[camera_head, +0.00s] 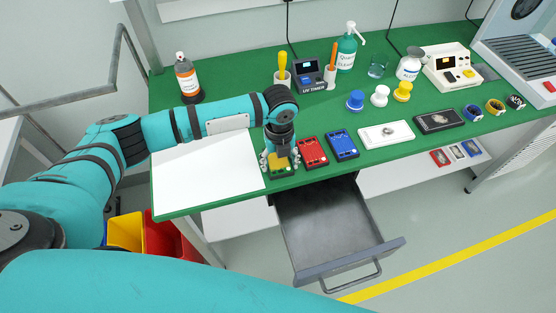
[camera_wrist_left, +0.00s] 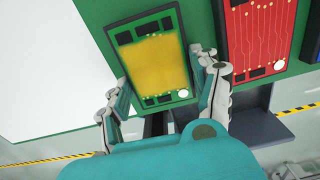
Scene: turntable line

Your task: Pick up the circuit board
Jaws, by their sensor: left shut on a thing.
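A green circuit board with a large yellow area (camera_head: 281,171) lies at the front edge of the green table, just right of the white sheet. It fills the middle of the left wrist view (camera_wrist_left: 150,65). My left gripper (camera_head: 279,160) is over it, pointing down, with one finger on each side. In the left wrist view the fingers of my left gripper (camera_wrist_left: 162,88) are shut on the board's two long sides. The board looks flat at the table's level; I cannot tell whether it touches the top. My right gripper is not in view.
A red board (camera_head: 312,151) lies close on the right, then a blue board (camera_head: 341,144), a white one (camera_head: 386,134) and a black one (camera_head: 438,121). An open grey drawer (camera_head: 325,226) juts out below. Bottles and tools stand behind.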

